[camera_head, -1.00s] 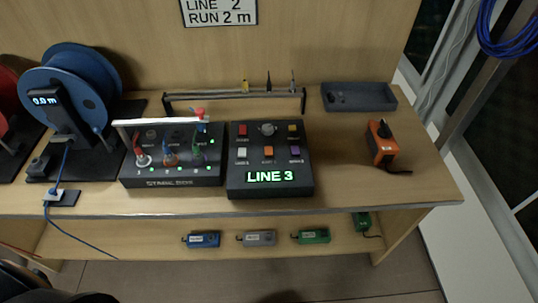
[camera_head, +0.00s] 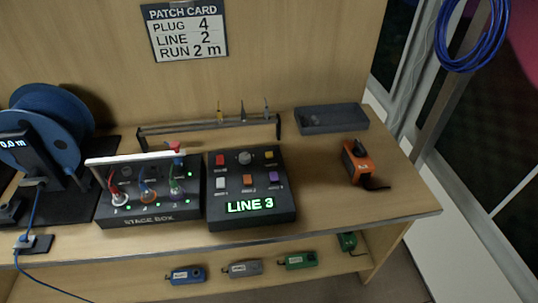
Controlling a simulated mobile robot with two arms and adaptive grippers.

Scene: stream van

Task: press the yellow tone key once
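The yellow tone key (camera_head: 269,155) is at the top right of the black key panel (camera_head: 225,211) on the bench. The panel also carries a red key (camera_head: 220,160), a grey knob (camera_head: 245,157), and white, orange and purple keys in a lower row. Its display (camera_head: 250,206) reads "LINE 3" in green. The labels under the keys are too small to read. Neither of my grippers shows in the head view.
The stage box (camera_head: 150,217) with a raised white bar stands just left of the panel. A low rail (camera_head: 210,125) holding small tools stands behind. A grey tray (camera_head: 331,119) and orange device (camera_head: 358,163) are to the right. Bench space between is clear.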

